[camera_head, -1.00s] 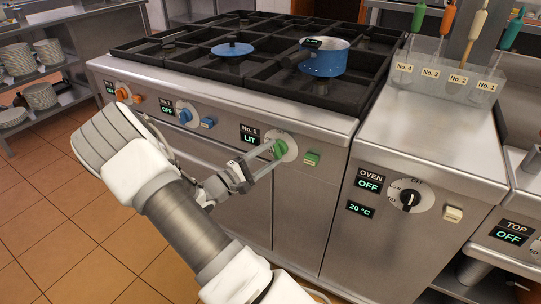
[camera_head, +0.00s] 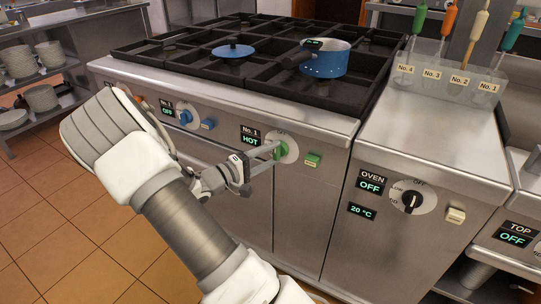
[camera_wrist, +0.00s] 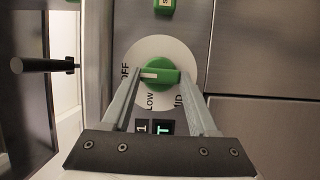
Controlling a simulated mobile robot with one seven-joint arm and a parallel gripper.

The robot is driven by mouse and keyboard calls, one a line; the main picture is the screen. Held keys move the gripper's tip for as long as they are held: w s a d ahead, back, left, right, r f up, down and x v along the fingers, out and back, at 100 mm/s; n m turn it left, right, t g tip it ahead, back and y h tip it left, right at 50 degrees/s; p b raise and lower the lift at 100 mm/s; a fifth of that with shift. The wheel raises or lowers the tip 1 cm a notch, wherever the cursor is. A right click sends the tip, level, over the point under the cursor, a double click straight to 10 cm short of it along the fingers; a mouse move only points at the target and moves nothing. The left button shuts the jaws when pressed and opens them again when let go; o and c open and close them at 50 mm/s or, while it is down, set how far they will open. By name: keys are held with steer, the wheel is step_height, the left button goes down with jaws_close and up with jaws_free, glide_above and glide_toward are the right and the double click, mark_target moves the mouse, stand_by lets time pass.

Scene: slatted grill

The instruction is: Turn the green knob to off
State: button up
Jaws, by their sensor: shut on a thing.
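The green knob (camera_head: 281,151) sits on a round white dial on the stove's front panel, right of the black display (camera_head: 250,140) that reads HOT under "No. 1". My gripper (camera_head: 271,150) reaches the knob from the left, its fingers closed on it. In the wrist view the knob (camera_wrist: 160,77) lies between my two fingertips (camera_wrist: 160,84). Its white mark points left, at the word OFF on the dial. LOW and MID show lower on the dial. The wrist view's display is partly hidden by my gripper.
A green button (camera_head: 312,159) is right of the knob. A blue knob (camera_head: 186,117) is farther left. A blue pot (camera_head: 325,62) and a blue lid (camera_head: 233,50) sit on the burners. The oven knob (camera_head: 411,201) is at the right, its display reading OFF.

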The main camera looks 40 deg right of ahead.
steer(key=o, duration=1.4)
steer(key=a+p, duration=0.3)
steer(key=a, duration=1.4)
steer(key=shift+a, duration=0.25)
